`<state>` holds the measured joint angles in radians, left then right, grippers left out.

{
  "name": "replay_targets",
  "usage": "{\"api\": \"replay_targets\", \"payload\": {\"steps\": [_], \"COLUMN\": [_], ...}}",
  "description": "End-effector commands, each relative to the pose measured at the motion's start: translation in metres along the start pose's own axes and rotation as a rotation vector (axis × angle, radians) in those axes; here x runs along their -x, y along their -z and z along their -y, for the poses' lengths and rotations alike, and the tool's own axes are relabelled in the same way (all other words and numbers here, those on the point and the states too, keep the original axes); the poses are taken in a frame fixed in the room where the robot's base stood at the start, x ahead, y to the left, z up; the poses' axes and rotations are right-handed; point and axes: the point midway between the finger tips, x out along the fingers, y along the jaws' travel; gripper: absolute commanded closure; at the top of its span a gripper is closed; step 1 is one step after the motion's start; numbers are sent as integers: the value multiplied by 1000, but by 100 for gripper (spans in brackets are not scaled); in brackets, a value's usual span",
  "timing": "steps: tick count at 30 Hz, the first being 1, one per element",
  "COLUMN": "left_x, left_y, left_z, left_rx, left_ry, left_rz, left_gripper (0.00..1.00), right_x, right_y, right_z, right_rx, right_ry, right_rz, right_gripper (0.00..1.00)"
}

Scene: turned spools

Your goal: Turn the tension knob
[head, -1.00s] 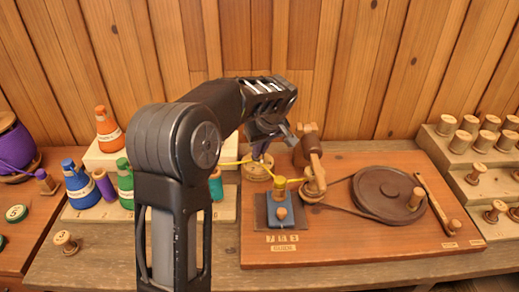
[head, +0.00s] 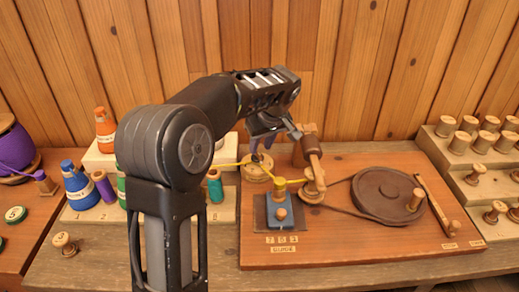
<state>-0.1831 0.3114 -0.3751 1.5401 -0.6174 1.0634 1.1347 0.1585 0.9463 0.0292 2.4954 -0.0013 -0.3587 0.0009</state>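A blue tension block (head: 279,212) stands on the wooden winder board, with a small round wooden knob (head: 282,214) on its front face. My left gripper (head: 262,142) is behind and above the block, near a wooden spool holder (head: 257,172) at the board's back left. It is apart from the front knob. Its fingers are small and partly hidden by their own housing, so their opening is unclear. My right gripper is not in view.
A dark belt wheel with a crank peg (head: 385,194) fills the board's right half. Colored thread cones (head: 80,185) stand left, and a stepped spool rack (head: 475,165) stands right. The plank wall is close behind.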

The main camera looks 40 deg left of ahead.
Motion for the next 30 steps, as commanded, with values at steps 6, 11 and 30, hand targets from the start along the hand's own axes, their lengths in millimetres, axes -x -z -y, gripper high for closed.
{"api": "replay_targets", "payload": {"steps": [6, 11, 30], "left_x": [36, 46, 47], "left_y": [0, 0, 0], "left_z": [-1, 0, 0], "left_rx": [0, 0, 0], "left_ry": [-3, 0, 0], "left_rz": [-2, 0, 0], "left_gripper": [69, 69, 69], "right_x": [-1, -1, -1], "right_y": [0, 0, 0], "right_z": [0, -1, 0], "right_rx": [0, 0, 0], "right_ry": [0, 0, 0], "right_rz": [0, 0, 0], "right_gripper": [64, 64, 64]}}
